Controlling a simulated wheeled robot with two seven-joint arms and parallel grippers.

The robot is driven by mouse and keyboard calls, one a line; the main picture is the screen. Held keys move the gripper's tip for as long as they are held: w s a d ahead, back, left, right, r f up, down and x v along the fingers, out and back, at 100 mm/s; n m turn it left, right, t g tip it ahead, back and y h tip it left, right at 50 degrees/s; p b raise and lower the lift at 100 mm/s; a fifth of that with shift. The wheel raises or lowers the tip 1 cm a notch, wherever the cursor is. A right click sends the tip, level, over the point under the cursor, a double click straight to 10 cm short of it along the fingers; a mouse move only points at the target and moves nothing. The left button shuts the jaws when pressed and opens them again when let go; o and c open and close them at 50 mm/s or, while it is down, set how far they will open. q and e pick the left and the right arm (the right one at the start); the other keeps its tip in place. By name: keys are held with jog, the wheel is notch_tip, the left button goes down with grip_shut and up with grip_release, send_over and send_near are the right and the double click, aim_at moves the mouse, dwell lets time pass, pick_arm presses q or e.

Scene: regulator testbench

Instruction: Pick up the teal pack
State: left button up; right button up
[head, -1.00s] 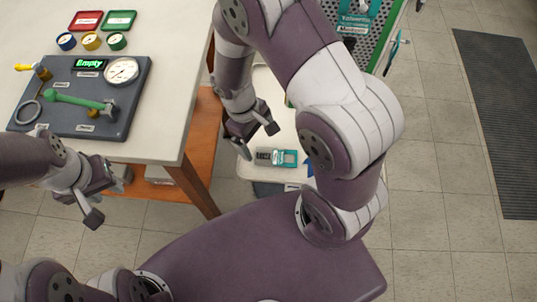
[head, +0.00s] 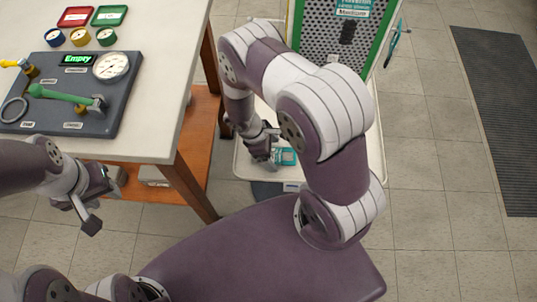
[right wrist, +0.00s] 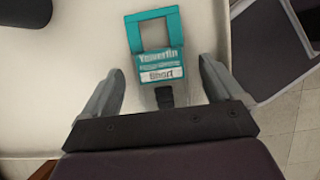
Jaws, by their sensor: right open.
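The teal pack (head: 287,157) lies flat on a white tray (head: 243,172), partly hidden by my right gripper in the head view. In the right wrist view the pack (right wrist: 154,62) shows an open teal frame at its far end, a lettered label and a dark stub at its near end. My right gripper (head: 268,158) is open, with one finger on either side of the pack's near end in the right wrist view (right wrist: 160,85). I see clear gaps beside the pack and cannot tell any contact. My left gripper (head: 98,205) is open and empty in front of the table.
The white table (head: 150,140) at left bears a grey regulator board (head: 75,100) with gauges and a green handle, plus coloured trays. A perforated green-edged panel (head: 330,35) stands behind the pack. Bare floor lies to the right, with a dark mat (head: 500,110).

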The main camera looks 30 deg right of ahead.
jog(key=shift+f, duration=0.3)
dwell(0.4)
jog(key=shift+s, duration=0.1)
jog(key=c, duration=1.2)
jog(key=shift+c, duration=0.2)
